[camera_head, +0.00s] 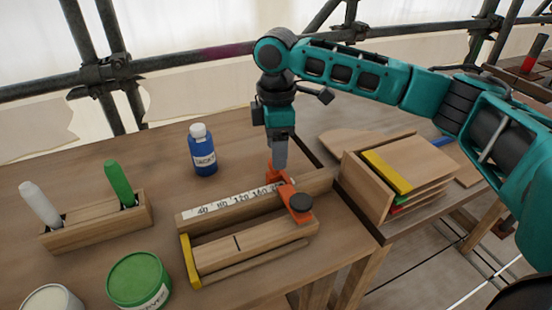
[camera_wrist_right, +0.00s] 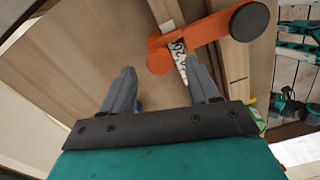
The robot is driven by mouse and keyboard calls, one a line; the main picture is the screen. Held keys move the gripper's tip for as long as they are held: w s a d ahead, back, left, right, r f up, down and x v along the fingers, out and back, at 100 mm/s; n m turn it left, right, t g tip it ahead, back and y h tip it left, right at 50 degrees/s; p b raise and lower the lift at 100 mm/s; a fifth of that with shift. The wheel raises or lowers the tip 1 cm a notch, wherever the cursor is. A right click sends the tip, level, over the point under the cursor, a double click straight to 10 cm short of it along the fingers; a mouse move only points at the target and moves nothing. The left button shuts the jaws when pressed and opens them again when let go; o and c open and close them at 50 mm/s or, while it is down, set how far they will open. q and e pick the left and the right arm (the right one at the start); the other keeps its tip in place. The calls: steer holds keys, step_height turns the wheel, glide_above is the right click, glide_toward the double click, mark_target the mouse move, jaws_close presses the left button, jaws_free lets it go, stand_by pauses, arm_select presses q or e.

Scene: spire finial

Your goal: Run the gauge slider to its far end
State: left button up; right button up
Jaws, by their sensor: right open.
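The gauge is a wooden fixture (camera_head: 250,246) with a white numbered scale strip (camera_head: 225,203) and a yellow stop (camera_head: 189,262) at its left end. The orange slider (camera_head: 285,187) with a dark round knob (camera_head: 301,202) sits near the scale's right, high-number end. My right gripper (camera_head: 279,166) points down just behind the slider. In the right wrist view my gripper (camera_wrist_right: 163,82) has its fingers apart with nothing held between them, and the orange slider (camera_wrist_right: 205,36) lies just beyond the fingertips. Contact cannot be told. My left gripper is not in view.
A blue bottle (camera_head: 203,150) stands behind the gauge. A wooden marker holder (camera_head: 98,222) is at left, and a green tin (camera_head: 138,279) at the front left. A wooden rack (camera_head: 378,205) of coloured-edged boards stands close on the right. Scaffold bars run behind the table.

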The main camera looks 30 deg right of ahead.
mark_target(276, 175)
steer(key=shift+f, duration=1.45)
jaws_close()
